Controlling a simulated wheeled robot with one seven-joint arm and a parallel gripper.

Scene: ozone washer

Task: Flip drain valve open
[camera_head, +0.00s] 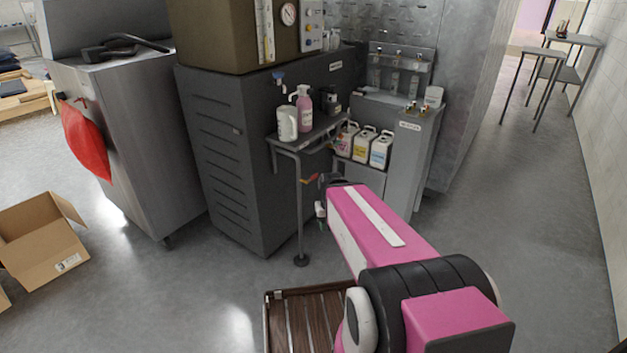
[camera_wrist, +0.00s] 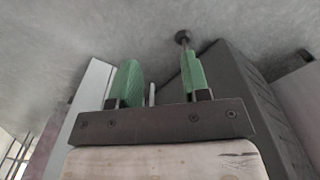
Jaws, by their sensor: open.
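A small orange-red lever (camera_head: 310,178) shows beside the shelf's post in the head view. It may be the drain valve handle, but it is too small to tell its position. No drain valve shows clearly in the wrist view. My gripper (camera_head: 321,217) is low beside the post, to the right of and below the lever, partly hidden by my pink arm. In the wrist view my gripper (camera_wrist: 158,80) has its two green fingers apart with nothing held. A thin pale rod (camera_wrist: 152,94) shows in the gap between them; I cannot tell what it is.
A dark cabinet (camera_head: 225,160) stands left of the post. The small shelf (camera_head: 289,142) holds a pink bottle (camera_head: 304,107) and a white jug (camera_head: 287,124). Several labelled canisters (camera_head: 363,144) stand behind. A cardboard box (camera_head: 42,243) lies at left. Floor at right is clear.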

